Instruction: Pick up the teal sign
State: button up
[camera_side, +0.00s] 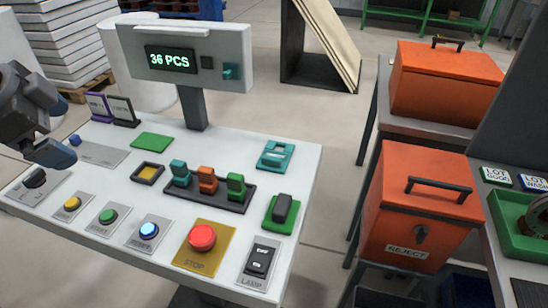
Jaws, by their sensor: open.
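A small teal piece (275,155) with a pale face lies on the back right of the white console top; it is the likeliest teal sign, but its lettering is too small to read. My gripper (65,147) is at the far left, above the console's left edge, with blue fingertips apart and nothing between them. It is well apart from the teal piece, with most of the console's width between them. A purple sign (98,107) and a dark sign (122,111) stand upright at the back left corner, close to my gripper.
The white console (130,225) carries a row of buttons, including a red stop button (202,237), and a teal, orange and green lever block (208,185). A display (185,61) reading "36 PCS" rises on a post behind. Orange bins (420,205) stand right, across a gap.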

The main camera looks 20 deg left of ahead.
jog(key=w+d+m, duration=0.7)
jog(key=w+m, duration=0.2)
jog(key=w, duration=0.2)
jog(key=m, duration=1.8)
send_over(271, 158)
jog(key=s, duration=0.3)
jog(key=shift+g, duration=0.4)
jog(key=f, duration=1.8)
jog(key=shift+w+f, duration=0.25)
jog(key=shift+f, duration=0.05)
jog(key=shift+x, duration=3.1)
jog(key=shift+w, duration=0.2)
jog(key=shift+r, duration=0.1)
